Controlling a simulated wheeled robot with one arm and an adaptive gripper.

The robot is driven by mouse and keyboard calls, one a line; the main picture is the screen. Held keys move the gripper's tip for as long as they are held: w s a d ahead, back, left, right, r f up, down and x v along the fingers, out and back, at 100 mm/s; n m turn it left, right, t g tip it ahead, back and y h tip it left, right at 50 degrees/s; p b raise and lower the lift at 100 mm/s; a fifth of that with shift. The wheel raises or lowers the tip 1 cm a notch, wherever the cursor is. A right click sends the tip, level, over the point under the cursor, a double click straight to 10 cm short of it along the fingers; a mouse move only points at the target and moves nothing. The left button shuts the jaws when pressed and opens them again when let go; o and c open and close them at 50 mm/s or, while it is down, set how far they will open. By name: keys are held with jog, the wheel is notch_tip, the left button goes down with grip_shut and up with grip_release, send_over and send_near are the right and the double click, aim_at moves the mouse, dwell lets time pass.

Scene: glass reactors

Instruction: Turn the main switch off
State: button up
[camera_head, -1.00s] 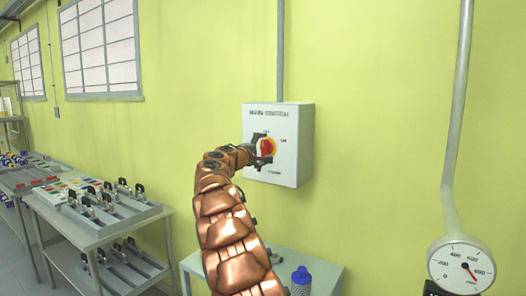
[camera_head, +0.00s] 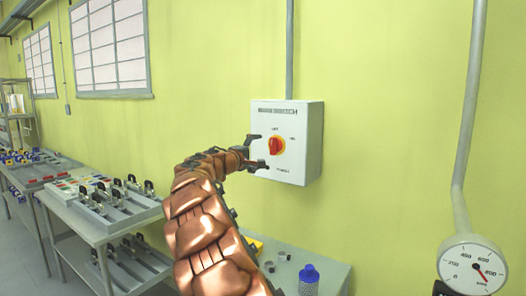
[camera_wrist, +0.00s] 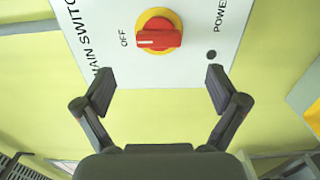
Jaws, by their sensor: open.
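The main switch is a red rotary handle on a yellow disc (camera_head: 276,147), on the front of a white wall box (camera_head: 302,132). In the wrist view the red handle (camera_wrist: 160,39) lies in line with the OFF label (camera_wrist: 123,39). A small dark round spot (camera_wrist: 211,55) sits by the POWER lettering. My gripper (camera_head: 260,151) is just left of the switch in the head view. In the wrist view its two fingers (camera_wrist: 158,75) are spread wide, with nothing between them, and the handle is beyond them, apart from both.
A grey conduit (camera_head: 290,50) runs up from the box. A low table (camera_head: 322,266) with a blue-capped item (camera_head: 309,273) stands below. A dial gauge (camera_head: 474,266) on a pipe is at lower right. A bench with several clamps (camera_head: 110,200) is at left.

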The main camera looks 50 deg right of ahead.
jog(key=shift+s+a, duration=0.1)
jog(key=shift+a, duration=1.4)
jog(key=s+a+f+y, duration=0.6)
jog(key=s+a+f, duration=0.3)
jog(key=a, duration=0.9)
jog(key=s+a+f+g+y, duration=0.1)
jog(key=s+a+f+y, duration=0.5)
jog(key=a, duration=1.2)
jog(key=s+a+f+g+y+p, duration=0.1)
jog(key=s+a+f+y, duration=0.5)
jog(key=s+a+f, duration=0.8)
jog(key=s+a, duration=0.4)
jog(key=shift+s+f+m, duration=0.2)
jog(key=shift+s+m, duration=0.1)
jog(key=shift+s, duration=0.1)
jog(key=shift+a, duration=0.1)
